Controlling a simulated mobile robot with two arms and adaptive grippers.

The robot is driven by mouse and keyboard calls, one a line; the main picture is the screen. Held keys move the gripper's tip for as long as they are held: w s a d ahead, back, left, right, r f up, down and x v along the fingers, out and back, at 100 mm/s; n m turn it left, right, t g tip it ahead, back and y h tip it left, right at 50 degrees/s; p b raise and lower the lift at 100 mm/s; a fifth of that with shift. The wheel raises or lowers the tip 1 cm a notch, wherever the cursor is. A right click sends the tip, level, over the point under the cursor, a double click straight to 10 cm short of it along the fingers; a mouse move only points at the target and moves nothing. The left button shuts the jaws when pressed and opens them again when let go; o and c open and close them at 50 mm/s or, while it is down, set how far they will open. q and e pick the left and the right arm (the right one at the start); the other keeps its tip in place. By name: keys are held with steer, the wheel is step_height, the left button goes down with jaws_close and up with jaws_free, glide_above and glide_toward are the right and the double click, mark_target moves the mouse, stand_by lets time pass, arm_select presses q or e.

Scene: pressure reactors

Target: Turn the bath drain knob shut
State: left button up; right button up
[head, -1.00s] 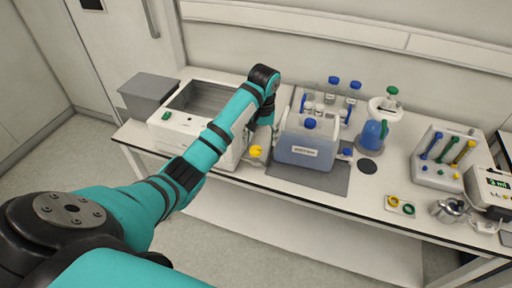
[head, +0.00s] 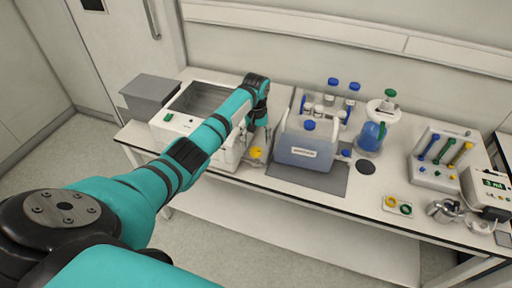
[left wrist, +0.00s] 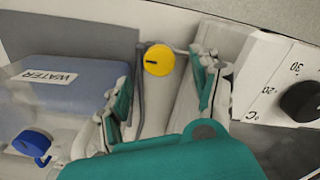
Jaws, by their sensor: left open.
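The yellow drain knob (head: 256,152) is at the lower front right of the white water bath (head: 172,126). In the left wrist view the knob (left wrist: 159,61) is a round yellow disc with a short dark, roughly level mark. My left gripper (left wrist: 163,76) is open, with one finger on each side of the knob in that view. I cannot tell whether either finger touches it. In the head view my left gripper (head: 258,134) is just above the knob, partly hidden by my arm. My right gripper is not in view.
A blue-filled water container (head: 308,148) stands close right of the bath on a grey mat (head: 337,180). The bath's black temperature dial (left wrist: 300,100) is at the right of the wrist view. A grey bin (head: 150,92) stands left. Glassware and a tool rack (head: 436,172) are farther right.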

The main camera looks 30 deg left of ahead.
mark_target(256, 150)
arm_select(q)
step_height(256, 150, down, 5)
steer(key=shift+r, duration=0.1)
stand_by(0.3)
steer(key=c, duration=1.2)
